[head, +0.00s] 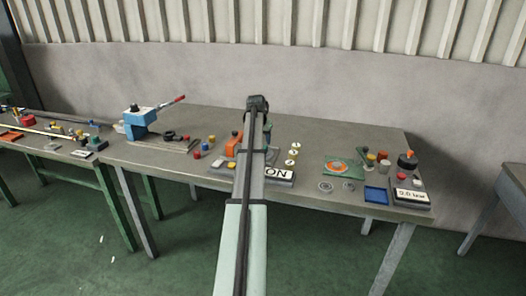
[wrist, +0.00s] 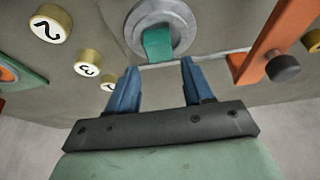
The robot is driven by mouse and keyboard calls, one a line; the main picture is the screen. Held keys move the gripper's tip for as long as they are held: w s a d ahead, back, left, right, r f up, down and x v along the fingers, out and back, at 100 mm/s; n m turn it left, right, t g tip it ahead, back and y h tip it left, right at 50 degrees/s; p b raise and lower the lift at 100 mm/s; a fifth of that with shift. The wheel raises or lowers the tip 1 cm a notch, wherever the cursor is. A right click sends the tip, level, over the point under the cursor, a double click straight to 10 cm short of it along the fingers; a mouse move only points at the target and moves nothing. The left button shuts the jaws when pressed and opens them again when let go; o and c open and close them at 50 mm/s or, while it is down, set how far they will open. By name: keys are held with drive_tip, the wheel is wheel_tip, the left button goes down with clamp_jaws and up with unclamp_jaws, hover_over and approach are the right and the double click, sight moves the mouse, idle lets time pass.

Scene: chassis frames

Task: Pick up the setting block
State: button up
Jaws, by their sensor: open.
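A small teal block (wrist: 157,44), which may be the setting block, shows in the wrist view against a round grey disc (wrist: 178,14). No label names it. My gripper (wrist: 160,67) has two blue fingers, spread apart with nothing held between them. The teal block lies just beyond the fingertips, roughly in line with the gap. Whether the fingers are level with it, I cannot tell. In the head view my arm reaches over the workbench (head: 330,138) and hides the block and the fingers.
Numbered brass cylinders (wrist: 88,63) stand left of my fingers, and an orange bracket (wrist: 268,38) with a dark knob (wrist: 283,68) is close on the right. In the head view an ON plate (head: 279,173) and a blue press (head: 139,120) stand on the bench.

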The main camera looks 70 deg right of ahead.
drive_tip(key=shift+x, duration=2.5)
drive_tip(key=shift+a, duration=0.2)
clamp_jaws()
